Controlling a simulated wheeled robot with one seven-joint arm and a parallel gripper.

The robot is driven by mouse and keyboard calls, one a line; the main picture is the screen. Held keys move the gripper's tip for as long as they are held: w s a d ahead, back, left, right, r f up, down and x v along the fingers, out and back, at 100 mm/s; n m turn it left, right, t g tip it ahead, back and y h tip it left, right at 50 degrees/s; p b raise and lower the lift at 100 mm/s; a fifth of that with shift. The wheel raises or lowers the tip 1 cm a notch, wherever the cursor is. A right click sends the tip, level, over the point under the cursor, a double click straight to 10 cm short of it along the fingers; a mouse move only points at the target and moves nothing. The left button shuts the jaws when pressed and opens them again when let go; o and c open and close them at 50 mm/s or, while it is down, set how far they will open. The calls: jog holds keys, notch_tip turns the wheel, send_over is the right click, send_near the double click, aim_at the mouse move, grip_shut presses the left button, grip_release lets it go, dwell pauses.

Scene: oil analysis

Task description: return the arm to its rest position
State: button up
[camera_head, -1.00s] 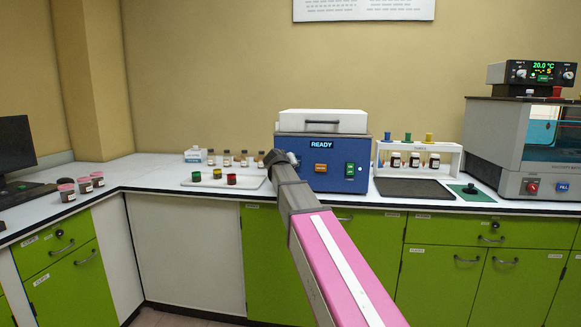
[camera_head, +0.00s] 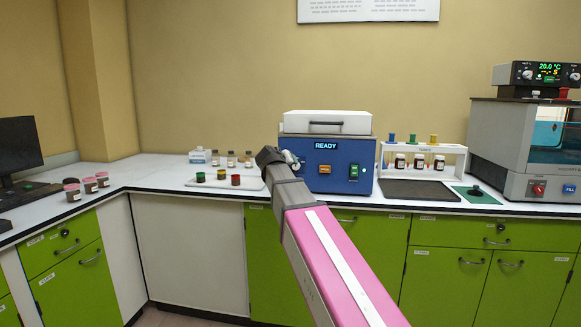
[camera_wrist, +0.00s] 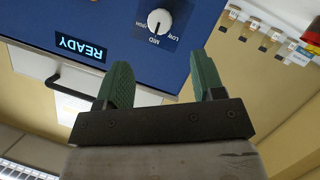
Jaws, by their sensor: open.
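My arm (camera_head: 335,260), pink and grey, reaches forward in the head view, its end in front of the left side of the blue machine. My gripper (camera_wrist: 160,85) shows in the wrist view with its two green fingers spread apart and nothing between them. In the head view the gripper itself is hard to make out. The blue machine (camera_head: 341,171) has a white lid and a READY display. In the wrist view its blue front (camera_wrist: 125,25), with a MID/LOW knob, lies beyond the fingers.
A white tray (camera_head: 252,185) with several small jars stands left of the machine. A rack (camera_head: 450,150) with bottles and coloured-top items stands to its right, by a dark mat (camera_head: 418,190). A glass-fronted bath (camera_head: 535,150) is far right. Pink-lidded jars (camera_head: 88,185) stand at left.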

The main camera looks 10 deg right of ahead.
jog(key=shift+s+a+r, duration=0.25)
jog(key=shift+s+a, duration=0.1)
jog(key=shift+s, duration=0.2)
jog(key=s+d+f+g+y, duration=0.15)
jog(key=s+f, duration=0.25)
jog(key=f, duration=0.6)
jog(key=s+d+f+g+y, duration=0.1)
jog(key=s+d+f+g, duration=0.15)
jog(key=f, duration=0.65)
jog(key=s+d+f+g+y, duration=0.15)
jog(key=s+f, duration=0.25)
jog(key=f, duration=0.6)
jog(key=s+f+g+y, duration=0.3)
jog(key=s+f+g, duration=0.3)
jog(key=s+f, duration=1.2)
jog(key=shift+f+g, duration=0.15)
jog(key=shift+g, duration=0.2)
